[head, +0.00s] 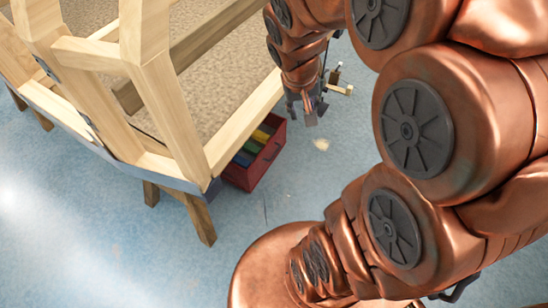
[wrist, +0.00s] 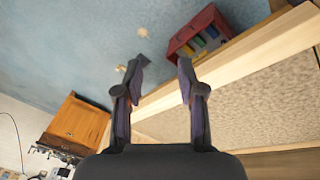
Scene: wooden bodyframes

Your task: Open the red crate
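The red crate (head: 259,163) sits on the blue floor under the corner of the wooden frame in the head view. Several coloured items, blue, yellow and green, show inside it. The wrist view also shows the red crate (wrist: 186,40) at the upper right, beyond my right-hand finger. My gripper (head: 308,112) is just right of and above the crate in the head view, apart from it as far as I can tell. In the wrist view my gripper (wrist: 163,62) has its two fingers spread with nothing between them. Part of the crate is hidden by the wooden frame.
The wooden bodyframe (head: 170,105) overhangs the crate on its left, with a leg (head: 200,219) down to the floor. An orange-brown wooden cabinet (wrist: 77,122) stands at the lower left of the wrist view. Blue floor (head: 120,250) in front is clear.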

